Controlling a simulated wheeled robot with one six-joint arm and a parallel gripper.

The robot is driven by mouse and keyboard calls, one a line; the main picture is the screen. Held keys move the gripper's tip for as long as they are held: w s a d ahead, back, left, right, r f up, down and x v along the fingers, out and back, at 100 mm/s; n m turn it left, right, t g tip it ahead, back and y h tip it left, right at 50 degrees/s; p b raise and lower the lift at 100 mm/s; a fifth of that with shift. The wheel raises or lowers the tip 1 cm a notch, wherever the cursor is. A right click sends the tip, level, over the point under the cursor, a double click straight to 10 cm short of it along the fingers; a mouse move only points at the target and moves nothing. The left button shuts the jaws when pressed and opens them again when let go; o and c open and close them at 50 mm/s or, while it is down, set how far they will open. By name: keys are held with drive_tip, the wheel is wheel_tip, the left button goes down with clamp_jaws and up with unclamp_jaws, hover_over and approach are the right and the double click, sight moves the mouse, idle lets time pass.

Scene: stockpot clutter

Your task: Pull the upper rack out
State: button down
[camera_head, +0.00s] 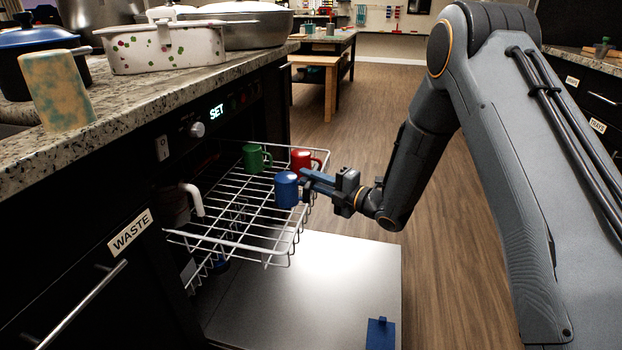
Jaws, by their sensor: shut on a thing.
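The upper rack (225,243) is a white wire basket. It stands out of the dishwasher's dark front, over the lowered door. A green mug (254,158), a red mug (301,160) and a blue mug (286,191) are upright in it, toward the back and right. My gripper (309,180) reaches in from the right, its blue fingers at the rack's front rail, close beside the blue mug. It is shut on the rack's rail; the exact contact is partly hidden by the fingers and the mug.
The open door (300,290) lies flat below, with a blue block (380,333) near its front corner. A granite counter (130,115) with pots runs above. A WASTE drawer (90,275) is at left. Wooden floor (440,285) is free at right.

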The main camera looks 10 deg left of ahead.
drive_tip(key=c, duration=1.7)
unclamp_jaws()
drive_tip(key=p+v, duration=0.1)
drive_tip(key=v, duration=0.7)
drive_tip(key=shift+w, duration=0.1)
